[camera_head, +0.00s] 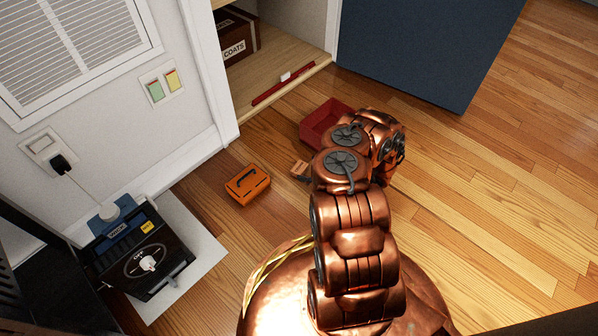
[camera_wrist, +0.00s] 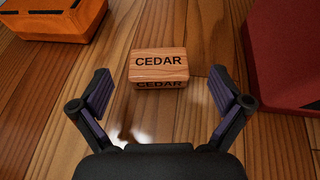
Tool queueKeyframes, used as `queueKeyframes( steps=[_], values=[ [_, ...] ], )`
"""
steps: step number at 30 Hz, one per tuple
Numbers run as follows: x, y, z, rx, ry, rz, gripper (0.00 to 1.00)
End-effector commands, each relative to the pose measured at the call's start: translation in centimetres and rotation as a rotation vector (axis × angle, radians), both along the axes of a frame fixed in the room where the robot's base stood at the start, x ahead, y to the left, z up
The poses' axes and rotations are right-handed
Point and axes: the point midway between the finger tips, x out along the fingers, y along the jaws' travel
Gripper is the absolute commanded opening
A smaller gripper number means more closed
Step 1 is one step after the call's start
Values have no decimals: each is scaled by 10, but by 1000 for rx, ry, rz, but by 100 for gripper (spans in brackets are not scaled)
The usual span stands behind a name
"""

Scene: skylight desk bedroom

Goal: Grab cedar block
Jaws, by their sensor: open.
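The cedar block (camera_wrist: 159,66) is a small wooden block with "CEDAR" printed on its top and front faces. It lies on the wood floor, centred in the wrist view. My gripper (camera_wrist: 161,90) is open, with one dark finger at the left and one at the right. The block is ahead of the fingertips, roughly midway between them, and the fingers do not touch it. In the head view, a small part of the block (camera_head: 300,167) seems to show beside my arm, which hides most of the gripper area.
An orange box with a handle (camera_head: 247,184) stands left of the block. A red bin (camera_head: 322,125) stands on the other side, close to my arm. A closet with a "COATS" box (camera_head: 236,42) and a blue door (camera_head: 420,50) are behind. Open floor lies at right.

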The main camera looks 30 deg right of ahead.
Motion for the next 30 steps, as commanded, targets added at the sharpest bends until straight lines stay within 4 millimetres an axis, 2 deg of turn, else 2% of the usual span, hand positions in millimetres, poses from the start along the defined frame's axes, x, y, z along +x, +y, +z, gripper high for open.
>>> queueKeyframes(
  steps=[6, 12, 21, 30],
  values=[
    [19, 11, -15, 2, -2, 3, 100],
    [37, 18, -20, 1, -2, 2, 100],
    [40, 19, -19, 0, -1, 1, 100],
    [41, 20, -20, 0, -1, 2, 70]
  ],
)
